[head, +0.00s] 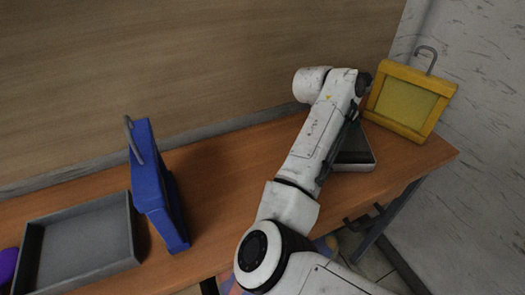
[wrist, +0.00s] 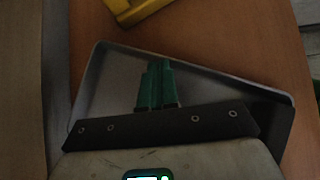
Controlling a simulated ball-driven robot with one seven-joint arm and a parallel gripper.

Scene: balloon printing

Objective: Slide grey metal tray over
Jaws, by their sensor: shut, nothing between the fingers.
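A grey metal tray (wrist: 112,78) lies under my gripper in the wrist view. In the head view this tray (head: 356,150) is on the right part of the table, partly hidden behind my arm. My gripper (wrist: 160,64) has green fingers close together, with nothing between them. The fingers point over the inside of the tray; I cannot tell whether they touch it. A second grey tray (head: 85,243) lies at the left end of the table and looks empty.
A yellow frame with a hook (head: 408,101) stands at the back right, just beyond the right tray. A blue frame with a hook (head: 156,190) stands beside the left tray. A purple object (head: 8,264) is at the left edge. The wooden table (head: 222,165) is clear between blue frame and arm.

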